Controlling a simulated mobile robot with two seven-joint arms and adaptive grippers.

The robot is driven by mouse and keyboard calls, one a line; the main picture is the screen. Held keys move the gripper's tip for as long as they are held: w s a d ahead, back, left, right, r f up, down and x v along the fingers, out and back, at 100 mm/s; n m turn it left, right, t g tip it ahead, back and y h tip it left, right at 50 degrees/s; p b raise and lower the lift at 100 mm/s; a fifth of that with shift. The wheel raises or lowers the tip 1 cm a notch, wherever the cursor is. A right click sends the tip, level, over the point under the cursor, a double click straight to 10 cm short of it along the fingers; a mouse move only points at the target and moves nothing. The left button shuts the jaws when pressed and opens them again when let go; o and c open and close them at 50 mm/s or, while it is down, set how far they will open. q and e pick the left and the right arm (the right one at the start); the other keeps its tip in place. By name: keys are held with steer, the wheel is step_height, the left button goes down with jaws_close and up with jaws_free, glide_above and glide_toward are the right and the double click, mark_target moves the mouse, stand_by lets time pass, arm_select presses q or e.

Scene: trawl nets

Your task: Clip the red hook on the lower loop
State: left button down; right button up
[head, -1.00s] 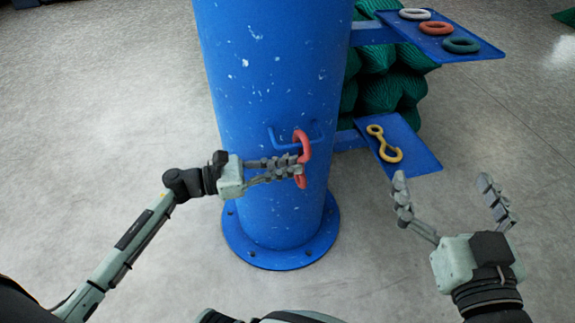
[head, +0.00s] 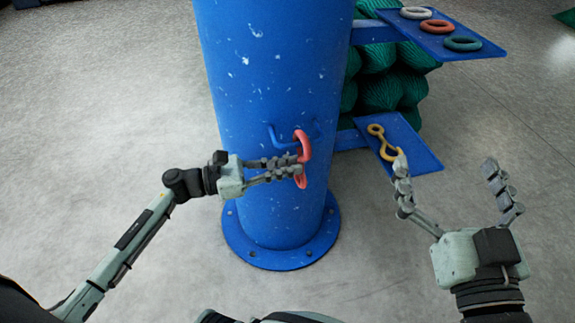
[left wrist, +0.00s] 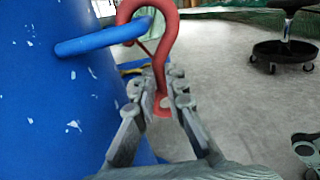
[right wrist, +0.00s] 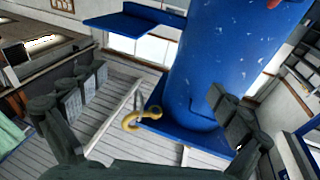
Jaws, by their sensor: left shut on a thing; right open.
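The red hook (head: 304,140) is at the front of the blue column, at the blue lower loop (head: 272,136). My left gripper (head: 294,170) is shut on the hook's lower end. In the left wrist view the hook (left wrist: 168,40) stands upright with its bend up, its shank between the fingers (left wrist: 166,92). The loop (left wrist: 95,42) reaches into the hook's bend; whether the hook's mouth is closed around it I cannot tell. My right gripper (head: 445,165) is open and empty, to the right of the column, its left finger overlapping the lower shelf in view.
A yellow hook (head: 376,131) lies on the lower blue shelf (head: 420,158). White (head: 415,13), red (head: 436,27) and green (head: 462,45) rings lie on the upper shelf (head: 485,50). Green netting (head: 385,85) is behind. The column (head: 270,80) has a bolted base flange (head: 280,258).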

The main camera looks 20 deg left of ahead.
arm_select(q)
steer(key=shift+w+a+f+b, duration=0.1)
steer(key=shift+f+b, duration=0.1)
steer(key=shift+b, duration=0.2)
arm_select(e)
steer(key=shift+t+y, duration=0.5)
steer(key=shift+t, duration=0.4)
steer(key=shift+s+a+r, duration=0.2)
steer(key=shift+r, duration=0.45)
steer(key=shift+s+a+r, duration=0.2)
steer(key=shift+s+r, duration=0.05)
steer(key=shift+r, duration=0.35)
steer(key=shift+s+a+r, duration=0.2)
steer(key=shift+r, duration=0.45)
steer(key=shift+r, duration=0.1)
steer(key=shift+d, duration=0.1)
arm_select(q)
steer(key=c, duration=1.5)
jaws_free()
steer(key=shift+c, duration=0.2)
steer(key=shift+o, duration=0.3)
steer(key=shift+f, duration=0.15)
steer(key=v, duration=1.2)
